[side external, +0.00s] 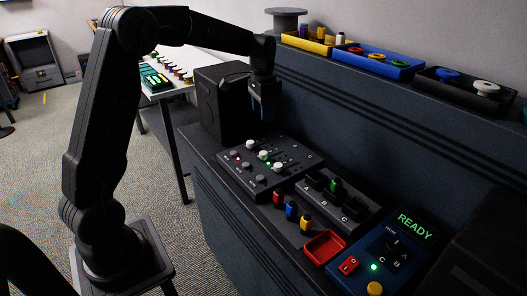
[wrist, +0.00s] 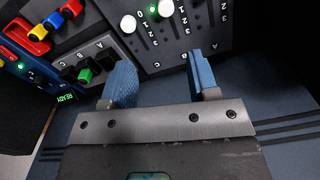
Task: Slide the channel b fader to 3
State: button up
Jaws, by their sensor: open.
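The fader panel (side external: 300,159) is a dark box with white fader caps standing in a diagonal row. The middle cap (side external: 263,155), which looks like channel B, has a lit green light close by. In the wrist view, this cap (wrist: 166,8) sits at the top edge near the green light. Another white cap (wrist: 128,24), on the slot leading to the letter C, is near its 0 mark. My gripper (side external: 263,128) hangs above the back edge of the panel. In the wrist view my gripper (wrist: 163,80) is open and empty, its blue fingers apart, below the caps.
A block with slots and a green plug (side external: 335,186) stands right of the panel. Several coloured plugs (side external: 291,211), a red tray (side external: 325,246) and a blue READY box (side external: 385,262) are in front. A tall dark ledge (side external: 380,130) with coloured trays rises behind.

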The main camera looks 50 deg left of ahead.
aim_at(264, 153)
jog(key=f, duration=1)
jog(key=a+f, duration=0.1)
jog(key=f, duration=0.4)
jog(key=shift+w, duration=0.35)
jog(key=shift+c, duration=0.3)
jog(key=shift+r, duration=0.1)
grip_shut()
